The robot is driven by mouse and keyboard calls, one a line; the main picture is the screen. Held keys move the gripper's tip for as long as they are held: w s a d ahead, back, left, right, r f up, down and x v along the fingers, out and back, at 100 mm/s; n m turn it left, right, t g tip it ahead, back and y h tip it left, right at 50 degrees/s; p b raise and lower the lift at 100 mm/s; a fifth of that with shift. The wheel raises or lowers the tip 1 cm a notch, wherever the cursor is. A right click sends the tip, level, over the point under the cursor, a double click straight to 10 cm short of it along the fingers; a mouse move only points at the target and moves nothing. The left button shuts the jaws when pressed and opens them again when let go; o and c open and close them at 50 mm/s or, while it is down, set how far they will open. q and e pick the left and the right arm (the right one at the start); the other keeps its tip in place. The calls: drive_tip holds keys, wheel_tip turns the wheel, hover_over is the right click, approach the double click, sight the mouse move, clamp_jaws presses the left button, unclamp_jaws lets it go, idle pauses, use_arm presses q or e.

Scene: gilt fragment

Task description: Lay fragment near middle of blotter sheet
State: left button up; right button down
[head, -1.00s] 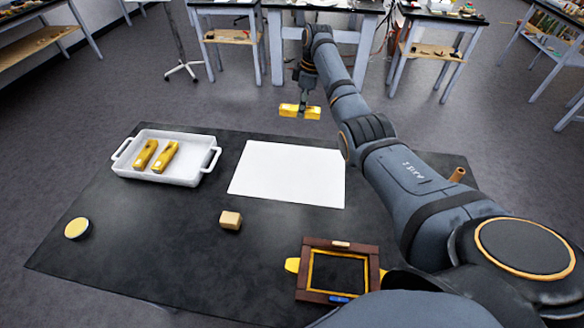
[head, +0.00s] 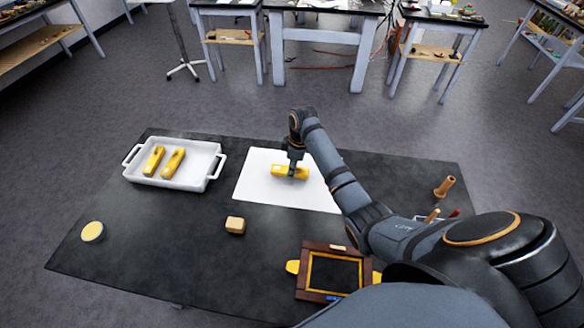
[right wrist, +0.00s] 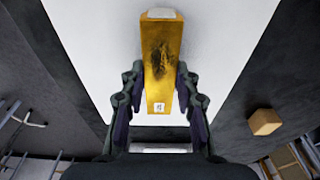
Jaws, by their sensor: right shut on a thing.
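The gilt fragment (head: 280,171) is a gold bar with a dark worn patch and pale ends. It shows large in the right wrist view (right wrist: 160,50). My right gripper (head: 292,167) is shut on it, with one finger on each long side. The fragment is over the middle of the white blotter sheet (head: 255,185), at or just above the surface; I cannot tell whether it touches. The sheet also shows in the right wrist view (right wrist: 95,45). My left gripper is not in view.
A white tray (head: 216,170) with two gold fragments (head: 172,160) stands at the left. A wooden block (head: 235,225), a round yellow-topped tin (head: 92,232) and a dark wooden frame (head: 336,272) lie toward the front. A wooden-handled tool (head: 445,186) is at the right.

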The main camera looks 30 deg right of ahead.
sight(297, 170)
drive_tip(key=shift+f, duration=0.6)
drive_tip(key=c, duration=1)
unclamp_jaws()
wheel_tip(297, 170, up, 12)
drive_tip(key=s+d+b, duration=0.1)
drive_tip(key=shift+d+b, duration=0.25)
drive_tip(key=shift+b, duration=0.15)
